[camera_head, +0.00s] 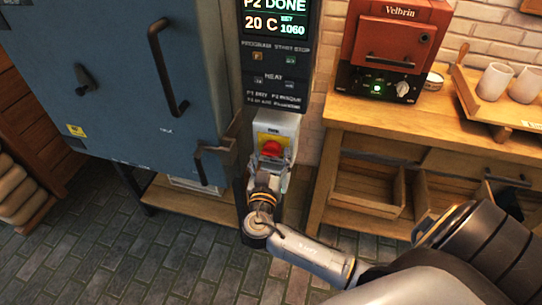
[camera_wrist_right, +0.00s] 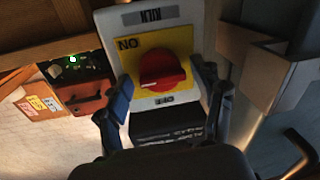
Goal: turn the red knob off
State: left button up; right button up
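The red knob (camera_head: 271,149) sits on a yellow plate on the grey-white switch box (camera_head: 289,125) below the control panel. It also shows in the right wrist view (camera_wrist_right: 163,70), its grip bar lying nearly level across the yellow plate. That view shows the box's labels upside down. My right gripper (camera_head: 270,164) is just below and in front of the knob. In the wrist view its two fingers (camera_wrist_right: 165,92) are spread, one on each side of the knob, with visible gaps. I cannot see either finger touching it. My left gripper is out of view.
The blue kiln (camera_head: 110,80) with dark handles stands to the left of the box. The control panel (camera_head: 277,60) reads "P2 DONE". A wooden bench (camera_head: 400,125) at right bears a small red oven (camera_head: 391,45) and a tray of cups (camera_head: 505,105).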

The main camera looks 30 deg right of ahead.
jog(key=c, duration=0.9)
